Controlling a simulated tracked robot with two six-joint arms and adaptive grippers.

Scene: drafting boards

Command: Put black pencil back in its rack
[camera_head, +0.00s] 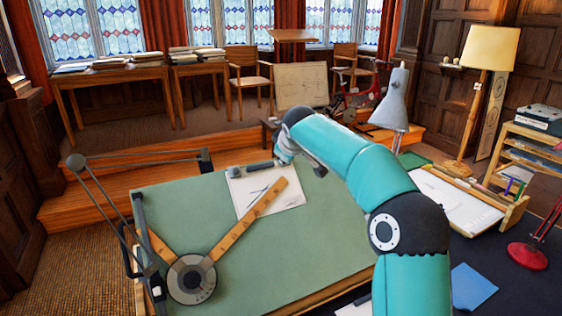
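My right arm, teal with dark joints, comes in from the lower right and reaches over the green drafting board. Its wrist end, with the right gripper (314,164), is at the board's far edge, beside the white drawing sheet (285,196). The forearm hides much of that gripper, so I cannot see whether it is open or holds anything. I cannot make out a black pencil or clearly identify its rack. My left gripper is out of view.
The green board (290,255) carries a drafting machine (191,279) with two wooden rulers. A grey lamp (394,102) stands behind my arm.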

